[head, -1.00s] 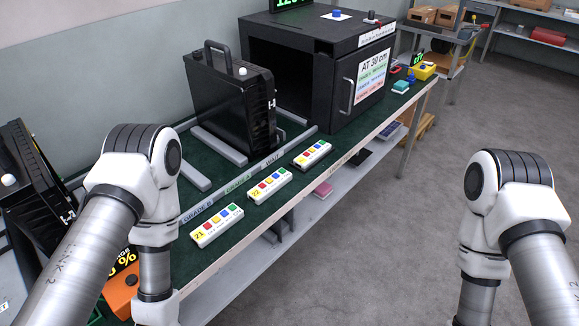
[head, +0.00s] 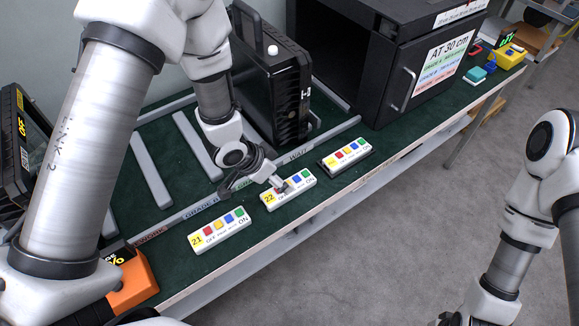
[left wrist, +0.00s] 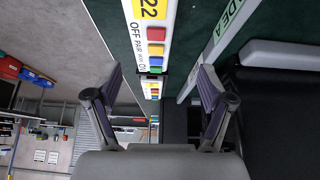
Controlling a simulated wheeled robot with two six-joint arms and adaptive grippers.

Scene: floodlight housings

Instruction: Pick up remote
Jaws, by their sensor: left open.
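Three white remotes with coloured buttons lie in a row along the bench's front edge. The remote marked 21 (head: 219,231) is nearest, the remote marked 22 (head: 297,187) is in the middle, and a third remote (head: 346,154) is farther along. My left gripper (head: 252,187) is open, just above and beside remote 22, with one fingertip overlapping it in the head view. In the left wrist view, remote 22 (left wrist: 153,28) runs between the open fingers (left wrist: 160,80); nothing is held. Contact cannot be told. My right gripper is out of view.
A black floodlight housing (head: 274,85) stands close behind the left gripper. A large black box (head: 385,75) with a handled door stands beyond it. An orange device (head: 137,285) is at the near end of the bench. Floor beyond the front edge is clear.

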